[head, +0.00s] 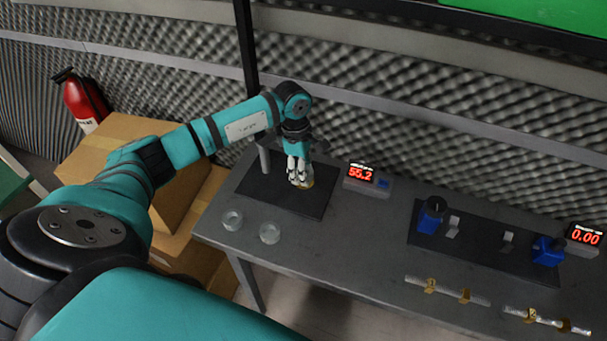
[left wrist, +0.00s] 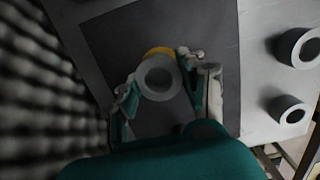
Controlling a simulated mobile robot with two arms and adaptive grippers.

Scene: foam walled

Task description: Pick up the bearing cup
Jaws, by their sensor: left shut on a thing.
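My left gripper (head: 299,172) reaches down over the dark mat (head: 262,192) on the table's left part. It is shut on a grey, ring-topped cup (left wrist: 158,90), which I take to be the bearing cup. In the left wrist view the fingers (left wrist: 160,78) lie on either side of the cup. A yellow piece (left wrist: 158,51) shows at the cup's far edge, partly hidden by it. In the head view the fingers mostly hide the cup, and I cannot tell whether it touches the mat. My right gripper is not in view.
Two similar grey cups (head: 232,220) (head: 270,233) stand on the table (head: 350,246) in front of the mat. A display (head: 366,181) reads 55.2 right of the mat. Blue devices (head: 431,215) and two rods (head: 447,290) (head: 546,321) lie further right. Foam walls stand behind.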

